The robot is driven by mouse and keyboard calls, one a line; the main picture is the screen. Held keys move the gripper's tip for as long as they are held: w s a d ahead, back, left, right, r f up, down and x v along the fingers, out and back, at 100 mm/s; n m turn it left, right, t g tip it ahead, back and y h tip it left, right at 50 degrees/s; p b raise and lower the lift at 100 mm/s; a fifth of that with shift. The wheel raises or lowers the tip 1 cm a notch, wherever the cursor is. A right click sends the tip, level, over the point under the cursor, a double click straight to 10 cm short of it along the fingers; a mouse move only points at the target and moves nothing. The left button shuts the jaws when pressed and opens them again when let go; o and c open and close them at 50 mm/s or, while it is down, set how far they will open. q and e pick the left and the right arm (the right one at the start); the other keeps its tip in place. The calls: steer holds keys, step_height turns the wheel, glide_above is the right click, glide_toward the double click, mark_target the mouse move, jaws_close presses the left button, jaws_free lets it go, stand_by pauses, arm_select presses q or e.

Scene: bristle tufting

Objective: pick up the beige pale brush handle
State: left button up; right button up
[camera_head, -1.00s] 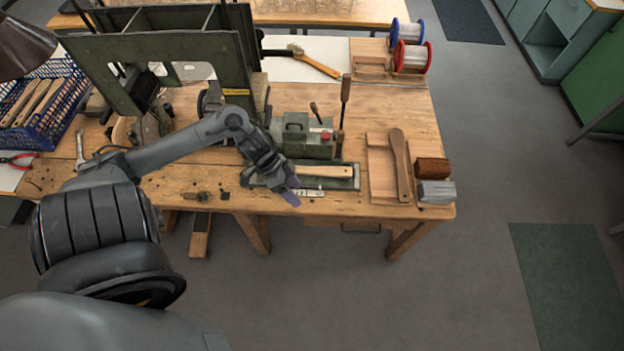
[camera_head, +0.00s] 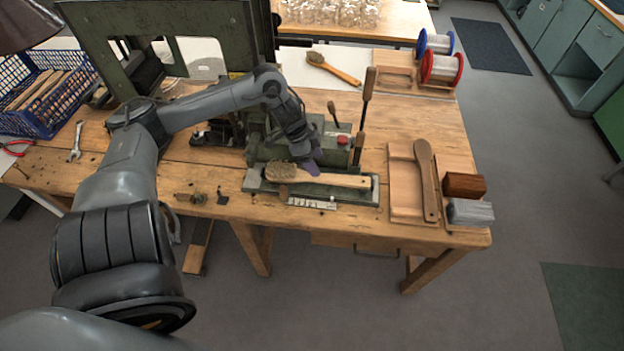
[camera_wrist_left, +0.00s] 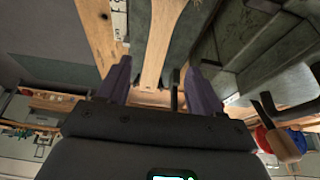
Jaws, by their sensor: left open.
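The pale beige brush handle (camera_head: 345,180) lies flat in a green metal holder (camera_head: 374,191) near the front of the bench. In the left wrist view, the handle (camera_wrist_left: 160,42) runs between the two spread purple fingers (camera_wrist_left: 160,82). I cannot tell how far the fingertips are above it. My right gripper is not in view.
A green machine with a red button (camera_head: 343,140) and upright levers stands right behind the holder. A brown brush handle (camera_head: 426,175) lies on a wooden tray (camera_head: 404,201) at right. Another brush (camera_head: 333,68) lies at the back. A blue basket (camera_head: 45,95) stands at left.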

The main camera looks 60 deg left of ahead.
mark_target(323, 177)
arm_select(q)
steer(key=shift+s+b+x, duration=0.15)
steer(key=shift+b+x, duration=0.35)
steer(key=shift+x, duration=0.7)
steer(key=shift+s+b+x, duration=0.15)
steer(key=shift+b+x, duration=0.35)
steer(key=shift+x, duration=1.5)
steer(key=shift+d, duration=0.1)
steer(key=shift+c, duration=0.5)
steer(key=c, duration=1.1)
steer(key=shift+r, duration=0.2)
